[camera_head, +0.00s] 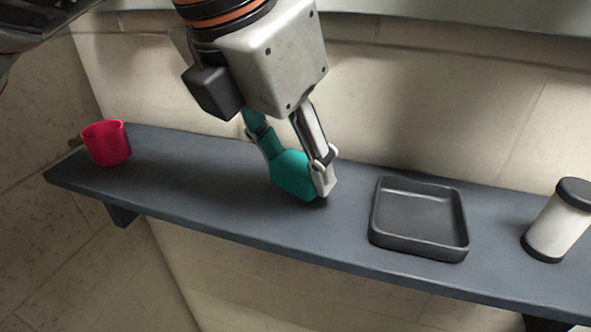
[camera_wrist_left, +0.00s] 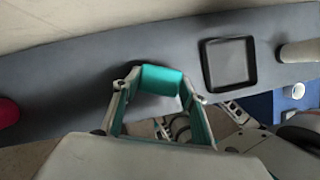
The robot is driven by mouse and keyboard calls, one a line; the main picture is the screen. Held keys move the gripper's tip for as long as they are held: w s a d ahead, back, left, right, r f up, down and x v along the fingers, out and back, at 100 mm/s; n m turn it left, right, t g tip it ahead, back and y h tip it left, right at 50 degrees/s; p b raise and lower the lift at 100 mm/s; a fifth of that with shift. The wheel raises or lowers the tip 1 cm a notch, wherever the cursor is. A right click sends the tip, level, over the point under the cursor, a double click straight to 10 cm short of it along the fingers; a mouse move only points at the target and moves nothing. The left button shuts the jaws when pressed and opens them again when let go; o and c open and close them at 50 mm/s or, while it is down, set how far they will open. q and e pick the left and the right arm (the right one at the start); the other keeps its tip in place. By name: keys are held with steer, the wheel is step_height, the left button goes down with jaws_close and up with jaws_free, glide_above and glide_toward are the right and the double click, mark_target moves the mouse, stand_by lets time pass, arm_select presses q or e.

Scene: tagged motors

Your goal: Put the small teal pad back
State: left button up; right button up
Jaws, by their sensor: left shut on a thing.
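The small teal pad (camera_head: 293,174) is a teal block low over the dark grey shelf, near its middle. My left gripper (camera_head: 307,168) is shut on it, with a finger on either side. A dark shadow lies just below the pad; I cannot tell whether it touches the shelf. In the left wrist view the pad (camera_wrist_left: 160,79) sits between the fingertips of my left gripper (camera_wrist_left: 160,92), whose fingers have teal inner faces.
The shelf (camera_head: 205,190) is narrow, with a wall behind. An empty dark square tray (camera_head: 419,247) stands right of the pad. A white cylinder with black ends (camera_head: 556,226) stands farther right. A red cup (camera_head: 106,144) stands at the left end. The shelf between cup and pad is clear.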

arm_select(q)
steer(key=shift+f, duration=0.95)
steer(key=shift+f, duration=0.15)
steer(key=o, duration=1.1)
steer(key=shift+c, duration=0.2)
steer(key=shift+a+r, duration=0.1)
steer(key=shift+r, duration=0.45)
steer(key=v, duration=1.1)
steer(key=shift+r, duration=0.1)
steer(key=shift+s, duration=0.1)
